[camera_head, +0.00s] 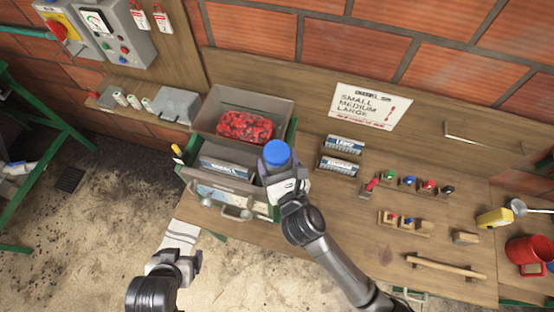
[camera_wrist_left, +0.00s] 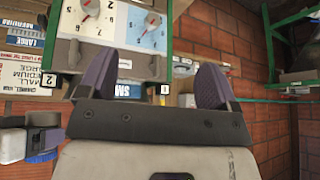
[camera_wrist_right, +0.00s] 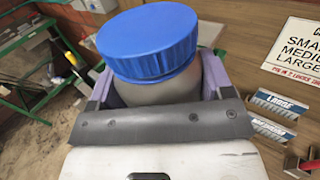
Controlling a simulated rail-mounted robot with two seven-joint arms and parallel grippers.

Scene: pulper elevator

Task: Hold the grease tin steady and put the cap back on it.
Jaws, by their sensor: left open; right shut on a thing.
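The grease tin (camera_wrist_right: 160,92) is a grey round tin held between the fingers of my right gripper (camera_head: 279,170). The blue cap (camera_head: 276,152) sits over its top. In the right wrist view the cap (camera_wrist_right: 150,42) looks slightly tilted, and I cannot tell whether it is screwed down. The tin is held up in front of the wall bench, just right of the open bins. My left gripper (camera_wrist_left: 152,85) is open and empty. It is low and to the left, apart from the tin. The cap also shows at the lower left of the left wrist view (camera_wrist_left: 41,157).
The bench (camera_head: 340,235) carries label boxes (camera_head: 343,146), small coloured stamps and a red mug (camera_head: 528,251). Open floor lies at the lower left.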

